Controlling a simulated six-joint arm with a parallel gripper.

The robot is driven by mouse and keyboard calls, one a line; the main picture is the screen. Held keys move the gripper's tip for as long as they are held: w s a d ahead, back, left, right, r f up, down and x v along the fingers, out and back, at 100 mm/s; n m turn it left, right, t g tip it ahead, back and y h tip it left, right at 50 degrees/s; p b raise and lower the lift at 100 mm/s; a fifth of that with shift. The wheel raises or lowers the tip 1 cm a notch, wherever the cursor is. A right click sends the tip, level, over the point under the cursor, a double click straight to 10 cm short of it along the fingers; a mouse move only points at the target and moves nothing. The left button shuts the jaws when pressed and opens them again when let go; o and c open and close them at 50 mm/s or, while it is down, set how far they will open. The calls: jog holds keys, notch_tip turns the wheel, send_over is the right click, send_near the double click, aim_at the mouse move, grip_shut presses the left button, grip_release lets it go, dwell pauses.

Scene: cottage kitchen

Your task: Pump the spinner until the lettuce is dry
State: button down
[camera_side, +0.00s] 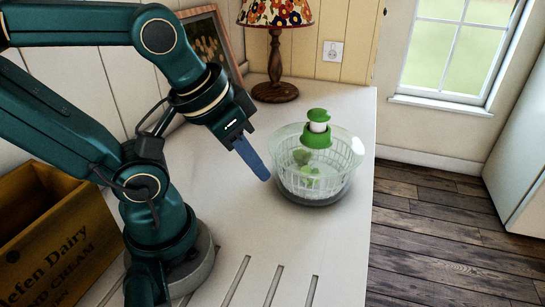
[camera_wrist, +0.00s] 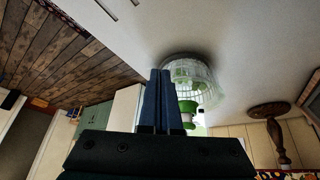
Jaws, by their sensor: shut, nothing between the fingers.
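The salad spinner (camera_side: 341,181) is a clear bowl with a white basket, standing upright on the white counter. A green and white pump knob (camera_side: 318,127) rises from the middle of its top. Green lettuce (camera_side: 308,172) shows through the bowl wall. My gripper (camera_side: 265,175) is shut and empty, pointing down just left of the bowl; I cannot tell whether it touches the bowl. In the wrist view the blue fingers (camera_wrist: 161,75) lie together in front of part of the spinner (camera_wrist: 184,70), and the green knob (camera_wrist: 188,107) shows beside them.
A lamp (camera_side: 275,60) with a flowered shade and a picture frame (camera_side: 215,40) stand behind. A wooden crate (camera_side: 60,240) is at the left. The counter (camera_side: 335,260) has grooves in front and is clear there. Its right edge drops to the wooden floor (camera_side: 440,230).

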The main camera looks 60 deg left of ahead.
jog(key=w+a+r+n+y, duration=0.2)
jog(key=w+r+n+y, duration=0.1)
jog(key=w+r, duration=0.3)
jog(key=w+a+r+n+t+y, duration=0.1)
jog(key=w+a+r+n+y, duration=0.1)
jog(key=r, duration=0.6)
jog(key=w+n+y, duration=0.1)
jog(key=w+n, duration=0.1)
jog(key=w, duration=0.1)
jog(key=shift+w+n, duration=0.3)
jog(key=shift+w, duration=0.1)
jog(key=shift+a, duration=0.15)
send_over(320, 108)
jog(key=s+d, duration=0.2)
notch_tip(320, 108, down, 7)
jog(key=shift+s, duration=0.1)
notch_tip(320, 108, down, 3)
jog(key=shift+f, duration=0.45)
